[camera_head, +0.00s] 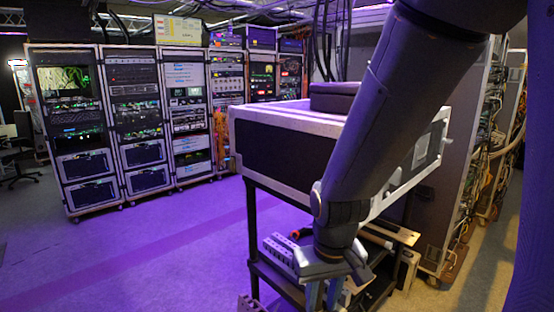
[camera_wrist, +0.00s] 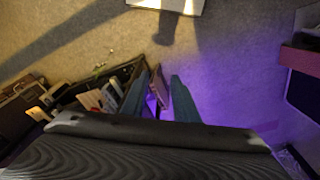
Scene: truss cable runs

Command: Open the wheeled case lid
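A large black case with pale metal edges (camera_head: 285,150) sits on a dark stand to the right of the middle. Its top looks shut, and a dark block (camera_head: 333,97) lies on it. I see no wheels on it and cannot tell whether it is the wheeled case. My arm crosses in front of its right part and hides some of it. My gripper (camera_head: 323,296) points down, low in front of the stand. In the wrist view my gripper (camera_wrist: 161,84) has its two fingers apart, with nothing held between them.
The stand's lower shelf holds a pale power strip (camera_head: 282,250) and other small items close to my gripper. Tall equipment racks (camera_head: 140,120) line the back. A grey rack (camera_head: 450,190) with cables stands at the right. The purple-lit floor (camera_head: 130,250) at left is clear.

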